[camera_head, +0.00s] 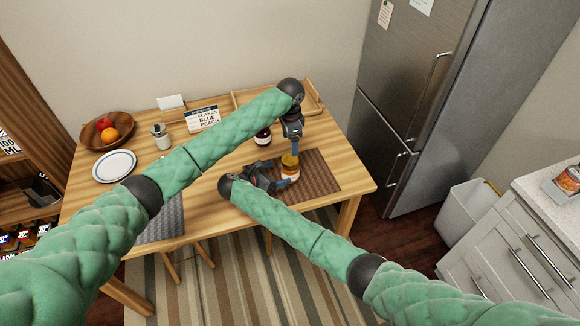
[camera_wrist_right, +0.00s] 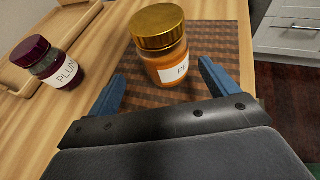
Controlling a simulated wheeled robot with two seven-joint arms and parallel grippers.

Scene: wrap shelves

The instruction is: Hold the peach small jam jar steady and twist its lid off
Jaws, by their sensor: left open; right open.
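The peach small jam jar (camera_head: 290,172) stands upright on a brown woven placemat, its gold lid (camera_head: 290,160) on. In the right wrist view the jar (camera_wrist_right: 170,66) shows orange contents and a white label reading "PE", under its gold lid (camera_wrist_right: 157,25). My right gripper (camera_head: 274,180) is open, low beside the jar, its blue fingers pointing toward the jar's two sides; contact cannot be told. My left gripper (camera_head: 294,148) points down just above the lid and is open; its far finger is hard to see.
A dark plum jar (camera_head: 263,136) stands behind to the left, also in the right wrist view (camera_wrist_right: 45,62). A wooden tray (camera_head: 315,100) lies at the back. A sign (camera_head: 203,118), metal pot (camera_head: 161,137), fruit bowl (camera_head: 98,131) and white plate (camera_head: 115,166) occupy the left.

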